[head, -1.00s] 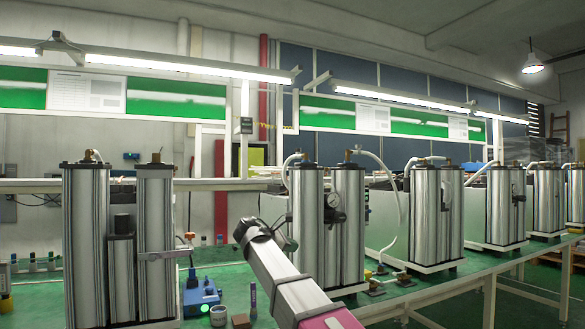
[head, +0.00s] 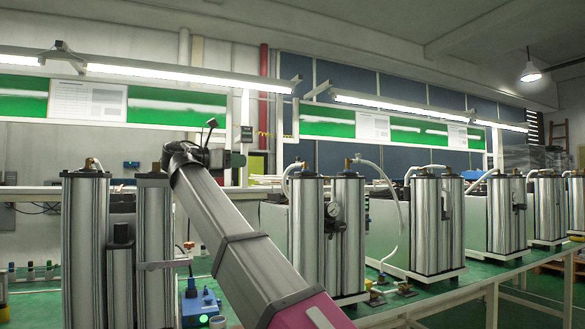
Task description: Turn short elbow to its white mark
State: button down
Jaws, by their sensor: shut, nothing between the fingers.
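Brass fittings sit on top of the silver columns. One with a pale tube (head: 92,164) is on the far-left column, and another (head: 155,167) is on the column beside it, close to my arm's dark wrist. Others show on the middle pair (head: 349,163). I cannot tell which fitting is the short elbow, and no white mark can be made out.
A blue box (head: 197,303) sits right of the left columns. White hoses rise behind the columns. The space above the columns is open.

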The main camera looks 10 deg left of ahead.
aim_at(298, 165)
jog(key=i, duration=1)
